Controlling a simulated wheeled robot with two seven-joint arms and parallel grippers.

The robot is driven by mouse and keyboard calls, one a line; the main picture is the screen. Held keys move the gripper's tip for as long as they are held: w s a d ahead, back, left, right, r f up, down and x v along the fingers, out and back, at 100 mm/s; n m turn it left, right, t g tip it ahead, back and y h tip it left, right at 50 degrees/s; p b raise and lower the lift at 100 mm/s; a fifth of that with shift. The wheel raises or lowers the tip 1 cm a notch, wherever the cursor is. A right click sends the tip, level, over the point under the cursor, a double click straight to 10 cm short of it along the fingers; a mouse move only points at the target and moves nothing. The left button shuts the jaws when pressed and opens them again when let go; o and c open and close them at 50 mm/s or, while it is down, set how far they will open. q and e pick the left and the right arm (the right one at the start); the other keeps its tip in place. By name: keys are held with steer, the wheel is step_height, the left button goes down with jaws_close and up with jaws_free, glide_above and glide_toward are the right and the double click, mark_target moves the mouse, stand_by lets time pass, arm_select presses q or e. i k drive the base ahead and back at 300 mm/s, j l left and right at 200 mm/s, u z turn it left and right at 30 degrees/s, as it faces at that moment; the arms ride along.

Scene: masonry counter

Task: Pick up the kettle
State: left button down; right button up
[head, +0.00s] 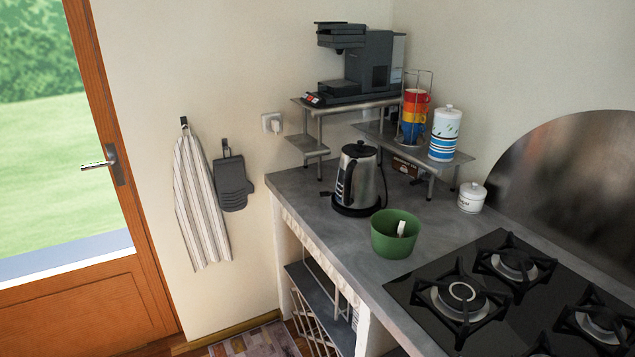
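The kettle (364,182) is silver with a black lid, black handle and black base. It stands upright on the grey masonry counter (312,208), near its left end. Its handle is on the left side of the body. Neither of my grippers shows in the head view.
A green bowl (393,243) with a white object inside stands close in front of the kettle. Behind is a metal shelf (345,103) with a coffee machine (372,66), stacked cups (414,112) and a striped canister (444,135). A gas hob (480,290) lies at the right.

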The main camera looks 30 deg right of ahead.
mark_target(356, 185)
steer(key=i+j+u, duration=0.3)
steer(key=i, duration=0.4)
steer(key=i+u, duration=0.3)
steer(key=i, duration=0.4)
steer(key=i+z, duration=0.2)
steer(key=i, duration=0.2)
steer(key=i+j+z, duration=0.2)
steer(key=i, duration=0.2)
steer(key=i+j+z, duration=0.1)
steer(key=z, duration=0.35)
steer(key=i+j+z, duration=0.2)
steer(key=i+z, duration=0.2)
steer(key=i+j+z, duration=0.1)
steer(key=z, duration=0.35)
steer(key=i+j+z, duration=0.15)
steer(key=j+z, duration=0.15)
steer(key=j, duration=0.15)
steer(key=i+j+z, duration=0.15)
steer(key=j+z, duration=0.15)
steer(key=j, duration=0.15)
steer(key=j+z, duration=0.35)
steer(key=j, duration=0.15)
steer(key=i, duration=0.05)
